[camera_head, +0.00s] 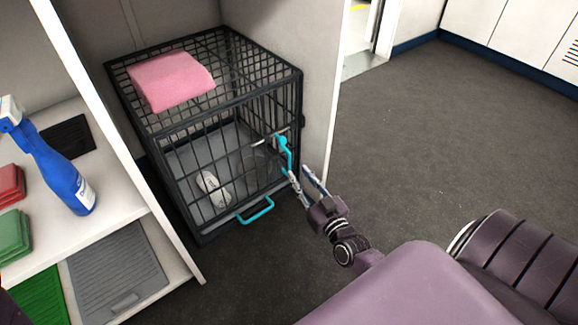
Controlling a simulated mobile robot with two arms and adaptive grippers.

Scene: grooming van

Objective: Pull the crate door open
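The black wire crate (190,128) stands against the wall, left of centre. Its barred front faces toward me and to the right, and the door appears to sit flush in it. A cyan upright handle (285,152) is on the right part of this front. A second cyan handle (256,212) is low at the crate's front bottom edge. My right gripper (299,173) is open, its two fingers apart, just below and right of the upright handle. One fingertip is close to the handle's lower end; I cannot tell whether they touch. My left gripper is not in view.
A folded pink towel (171,80) lies on the crate top. A pale object (213,188) lies inside. Left, a white shelf unit (118,222) holds a blue spray bottle (62,170). A wall panel (335,80) stands right of the crate. The grey floor (430,140) is clear to the right.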

